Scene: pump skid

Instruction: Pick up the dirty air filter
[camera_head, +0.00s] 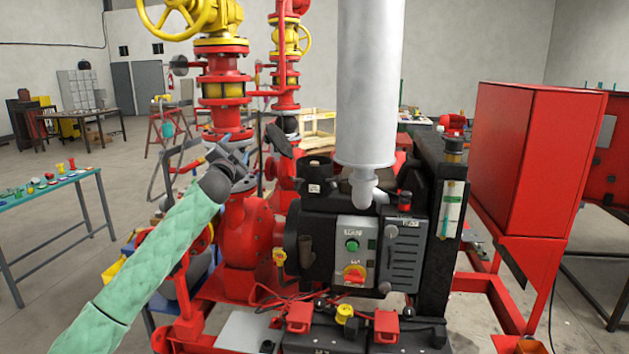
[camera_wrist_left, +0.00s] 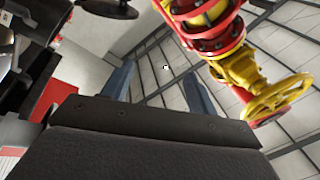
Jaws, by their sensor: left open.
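I cannot make out a dirty air filter for certain in either view. A black round-topped housing (camera_head: 318,168) with a small pale label stands on the engine, left of the grey exhaust cylinder; whether it holds the filter I cannot tell. My left gripper (camera_head: 243,152), at the end of the green-sleeved arm, is raised in front of the red pipework, left of that housing. In the left wrist view its two blue-grey fingers (camera_wrist_left: 158,85) stand wide apart with nothing between them. My right gripper is in neither view.
The tall grey exhaust cylinder (camera_head: 368,80) rises beside the black housing. Red and yellow valves (camera_head: 222,90) stand behind my left gripper. A red cabinet (camera_head: 530,155) is at the right. A table with small coloured parts (camera_head: 50,182) is at the left, with open floor around it.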

